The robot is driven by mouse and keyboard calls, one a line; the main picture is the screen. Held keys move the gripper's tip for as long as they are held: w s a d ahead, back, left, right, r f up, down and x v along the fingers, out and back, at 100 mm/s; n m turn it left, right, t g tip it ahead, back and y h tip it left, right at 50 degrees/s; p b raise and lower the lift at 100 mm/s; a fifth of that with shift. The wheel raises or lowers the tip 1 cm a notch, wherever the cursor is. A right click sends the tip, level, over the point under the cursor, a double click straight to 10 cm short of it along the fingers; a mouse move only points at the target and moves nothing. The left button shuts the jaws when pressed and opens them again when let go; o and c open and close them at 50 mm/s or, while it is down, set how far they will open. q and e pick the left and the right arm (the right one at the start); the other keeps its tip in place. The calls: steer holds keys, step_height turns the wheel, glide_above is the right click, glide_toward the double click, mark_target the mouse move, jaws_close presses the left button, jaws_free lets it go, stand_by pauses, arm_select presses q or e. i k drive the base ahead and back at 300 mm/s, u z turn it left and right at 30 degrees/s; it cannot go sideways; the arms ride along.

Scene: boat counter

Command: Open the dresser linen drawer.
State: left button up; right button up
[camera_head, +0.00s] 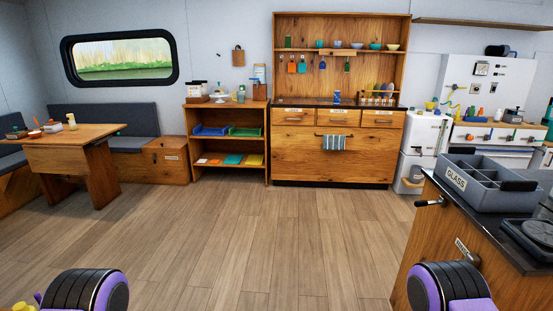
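The wooden dresser (331,165) stands against the back wall, across the room from me. A row of three labelled drawers runs under its dark top: a left drawer (293,120), a middle drawer (331,121) and a right drawer (383,122). All three look shut. Their labels are too small to read, so I cannot tell which is the linen drawer. A striped towel (334,142) hangs from a bar below them. Rounded black and purple parts of my arms show at the bottom left and bottom right. Neither gripper shows.
Open wooden floor (235,225) lies between me and the dresser. A dark-topped counter (465,235) with a grey divided crate (490,190) juts in at the right. A shelf unit (228,175) adjoins the dresser's left. A table (75,135) and benches stand further left.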

mark_target(281, 116)
steer(key=z, duration=0.2)
steer(key=i, duration=2.5)
steer(key=z, duration=0.35)
steer(key=i, duration=2.55)
steer(key=z, duration=0.1)
